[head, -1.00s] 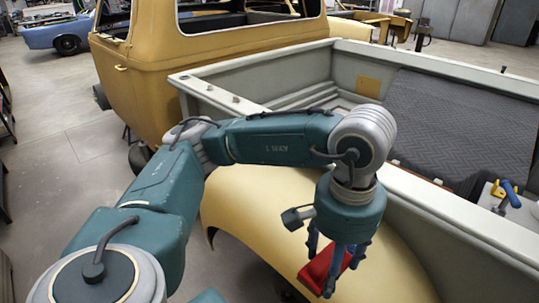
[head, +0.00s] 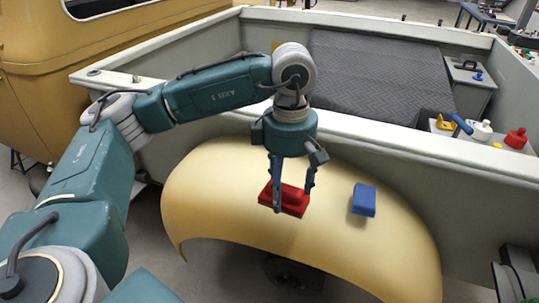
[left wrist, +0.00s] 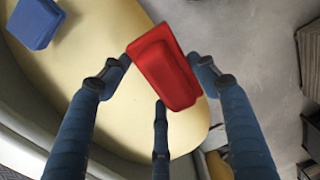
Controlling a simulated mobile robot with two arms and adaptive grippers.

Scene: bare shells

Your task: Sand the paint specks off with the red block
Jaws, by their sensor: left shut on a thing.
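The red block (head: 285,199) is held between the fingers of my left gripper (head: 291,197), over the middle of the pale yellow fender (head: 210,190). In the left wrist view the red block (left wrist: 166,66) sits tilted between the blue fingers. I cannot tell whether its underside touches the fender. A blue block (head: 363,200) rests on the fender, right of my gripper and apart from it. It also shows in the left wrist view (left wrist: 35,22). I cannot make out any paint specks. My right gripper is not in view.
A grey truck bed wall (head: 390,155) stands close behind the fender and my wrist. A dark quilted pad (head: 370,70) is inside the bed. At right are a red bottle (head: 515,138) and a white container (head: 481,130). Grey floor lies below the fender.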

